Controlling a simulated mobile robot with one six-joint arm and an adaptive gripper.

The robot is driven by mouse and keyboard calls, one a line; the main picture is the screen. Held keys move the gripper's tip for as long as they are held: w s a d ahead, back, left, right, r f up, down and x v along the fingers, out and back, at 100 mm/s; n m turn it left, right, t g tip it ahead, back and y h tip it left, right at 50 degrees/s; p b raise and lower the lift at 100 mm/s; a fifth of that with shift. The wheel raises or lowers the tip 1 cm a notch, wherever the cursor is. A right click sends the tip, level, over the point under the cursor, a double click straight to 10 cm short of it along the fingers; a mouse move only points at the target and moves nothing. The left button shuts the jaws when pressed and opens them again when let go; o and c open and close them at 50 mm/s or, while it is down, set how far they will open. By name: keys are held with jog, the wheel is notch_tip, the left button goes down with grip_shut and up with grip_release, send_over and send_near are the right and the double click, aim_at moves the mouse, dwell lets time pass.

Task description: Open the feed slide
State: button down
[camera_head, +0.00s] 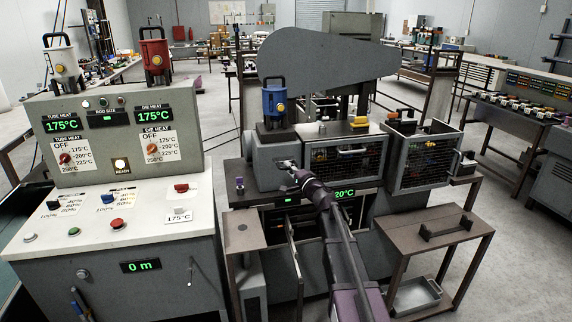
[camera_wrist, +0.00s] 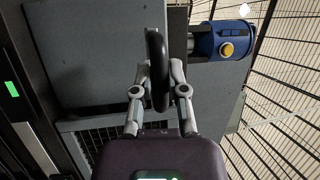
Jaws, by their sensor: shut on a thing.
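My gripper (camera_head: 287,165) reaches the front of the grey housing (camera_head: 258,172) below the blue hopper (camera_head: 272,101). In the wrist view my gripper (camera_wrist: 160,72) is shut on a dark upright handle (camera_wrist: 157,45), which stands between its two fingers. The handle lies over a flat grey panel (camera_wrist: 95,55), and the blue hopper shows at the upper right (camera_wrist: 225,40). The handle appears to belong to the feed slide, but the slide's body and how far it is drawn out are hidden.
A control console (camera_head: 110,220) with green displays stands at left. A mesh guard (camera_head: 425,162) is right of the housing.

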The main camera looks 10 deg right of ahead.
jog(key=shift+s, duration=0.6)
jog(key=c, duration=0.6)
grip_release()
jog(key=shift+c, duration=0.2)
jog(key=shift+w, duration=0.15)
